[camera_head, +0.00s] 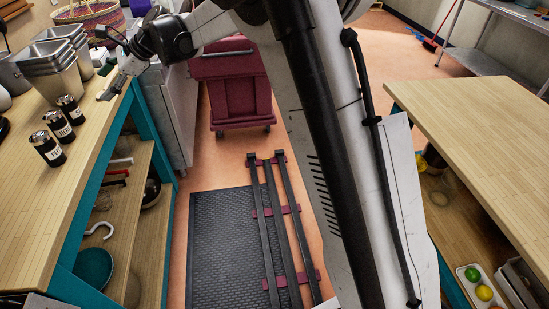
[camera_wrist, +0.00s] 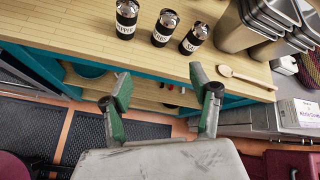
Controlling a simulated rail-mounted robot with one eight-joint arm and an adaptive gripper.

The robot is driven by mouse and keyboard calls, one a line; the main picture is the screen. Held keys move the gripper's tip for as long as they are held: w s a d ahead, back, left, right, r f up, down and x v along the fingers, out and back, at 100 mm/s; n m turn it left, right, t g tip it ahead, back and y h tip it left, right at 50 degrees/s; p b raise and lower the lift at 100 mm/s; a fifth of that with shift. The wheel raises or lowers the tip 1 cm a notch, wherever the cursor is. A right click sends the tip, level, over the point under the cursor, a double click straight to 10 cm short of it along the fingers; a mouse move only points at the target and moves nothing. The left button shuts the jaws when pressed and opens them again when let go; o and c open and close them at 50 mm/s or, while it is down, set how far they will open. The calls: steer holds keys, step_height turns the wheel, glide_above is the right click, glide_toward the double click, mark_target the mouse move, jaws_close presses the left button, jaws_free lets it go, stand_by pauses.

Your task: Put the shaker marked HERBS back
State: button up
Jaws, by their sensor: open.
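Three black shakers with silver lids and white labels stand upright in a row on the left wooden counter (camera_head: 30,215). In the wrist view, the middle shaker (camera_wrist: 165,27) has small lettering that seems to read HERBS. The left shaker (camera_wrist: 127,18) seems to read PEPPER and the right shaker (camera_wrist: 195,38) SALT. In the head view, the middle shaker (camera_head: 58,125) stands between the other two, its label too small to read surely. My gripper (camera_wrist: 162,88) is open and empty, apart from the shakers, near the counter's edge. It also shows in the head view (camera_head: 112,86).
A wooden spoon (camera_wrist: 245,77) lies on the counter right of the shakers. Stacked metal pans (camera_head: 53,68) stand behind them. Shelves under the counter hold a teal bowl (camera_head: 93,267). A maroon cart (camera_head: 232,85) stands in the aisle. Another wooden table (camera_head: 480,130) is at right.

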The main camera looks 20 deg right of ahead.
steer(key=s+d+r+n+t+h, duration=0.1)
steer(key=s+d+r+n+h, duration=0.25)
steer(key=s+d, duration=0.65)
steer(key=s+d+r+n+t+h, duration=0.15)
steer(key=s+d+n, duration=0.25)
steer(key=s+d, duration=0.65)
steer(key=s+d+f+n+h, duration=0.2)
steer(key=s+d+f+n, duration=0.2)
steer(key=s, duration=0.7)
steer(key=s+d+f+n+h, duration=0.3)
steer(key=s+d, duration=0.5)
steer(key=s, duration=0.3)
steer(key=shift+s+d+f+n+t+h, duration=0.4)
steer(key=shift+f+n, duration=0.25)
steer(key=shift+f, duration=0.2)
